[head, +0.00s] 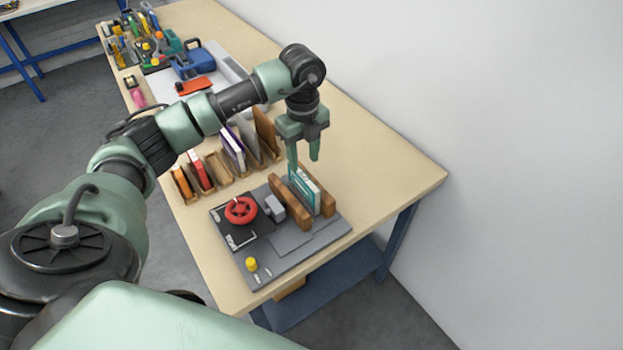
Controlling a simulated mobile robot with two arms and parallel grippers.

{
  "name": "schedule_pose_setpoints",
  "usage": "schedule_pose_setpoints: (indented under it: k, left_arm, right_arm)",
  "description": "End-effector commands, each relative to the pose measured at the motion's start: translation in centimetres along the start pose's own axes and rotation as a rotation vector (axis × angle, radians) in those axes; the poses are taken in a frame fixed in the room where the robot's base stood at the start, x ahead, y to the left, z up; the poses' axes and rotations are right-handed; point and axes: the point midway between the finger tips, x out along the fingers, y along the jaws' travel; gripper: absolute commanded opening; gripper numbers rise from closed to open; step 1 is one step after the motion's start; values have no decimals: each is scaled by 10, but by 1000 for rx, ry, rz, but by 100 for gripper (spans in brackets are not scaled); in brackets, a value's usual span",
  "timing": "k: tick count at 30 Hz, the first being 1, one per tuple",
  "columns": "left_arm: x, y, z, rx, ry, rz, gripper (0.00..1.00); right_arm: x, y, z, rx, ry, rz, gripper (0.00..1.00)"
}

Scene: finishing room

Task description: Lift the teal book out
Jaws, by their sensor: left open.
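The teal book (304,190) stands upright between two brown wooden blocks (291,203) of a press on a dark grey base. Its teal cover and pale page edge show above the blocks. My left gripper (304,166) is open and points down just above the book's top edge. One finger is at the book's left side and the other is over its far side. I cannot tell whether the fingers touch the book. My right gripper is not in the view.
The press base carries a red handwheel (240,210) and a yellow knob (251,264). A wooden rack (218,165) with several upright books stands behind it. Tools and a blue case (194,64) lie at the far end. The table's right side is clear beside the wall.

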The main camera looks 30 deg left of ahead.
Motion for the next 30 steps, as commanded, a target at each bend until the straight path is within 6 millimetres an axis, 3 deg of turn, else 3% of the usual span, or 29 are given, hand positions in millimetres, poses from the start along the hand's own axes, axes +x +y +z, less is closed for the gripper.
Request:
schedule_pose_setpoints:
  k: [10, 15, 23, 28, 30]
  left_arm:
    - [41, 2, -6, 0, 4, 5, 42]
    - [64, 1, -6, 0, 2, 1, 42]
    - [69, 0, -5, 1, 0, -2, 42]
    - [69, 0, -5, 0, 0, -2, 0]
    - [69, 0, -5, 0, 0, -2, 0]
  right_arm:
    - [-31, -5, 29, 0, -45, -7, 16]
    - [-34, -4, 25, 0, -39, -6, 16]
    - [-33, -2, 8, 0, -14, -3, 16]
    - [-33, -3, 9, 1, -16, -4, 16]
    - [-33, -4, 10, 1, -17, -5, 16]
